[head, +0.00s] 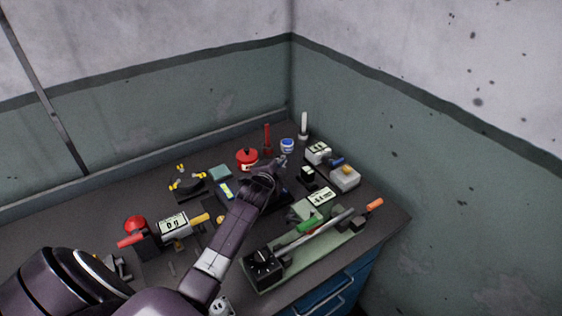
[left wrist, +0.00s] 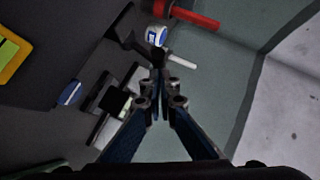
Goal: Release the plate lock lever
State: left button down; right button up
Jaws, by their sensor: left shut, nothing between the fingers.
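My left gripper (head: 278,164) is at the back middle of the bench in the head view. Its slim fingers (left wrist: 160,82) are shut with nothing between them in the left wrist view. A dark, partly hidden device (head: 279,202) lies under the gripper and forearm. In the left wrist view a dark arm-like part (left wrist: 122,38) stands out just beyond the fingers. I cannot tell for sure which part is the plate lock lever. My right gripper is not in view.
A blue-and-white jar (head: 287,145), a white stick (head: 304,127), a red post (head: 267,138) and a red pot (head: 247,159) stand near the gripper. Walls close the back and right.

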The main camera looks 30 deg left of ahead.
pick_arm(q)
jog(key=shift+w+a+r, duration=0.15)
jog(key=shift+a+r, duration=0.1)
jog(key=shift+a, duration=0.4)
jog(key=shift+a, duration=0.1)
jog(key=shift+w+a+r+p, duration=0.15)
jog(key=shift+a+r+p, duration=0.1)
jog(key=shift+r+p, duration=0.6)
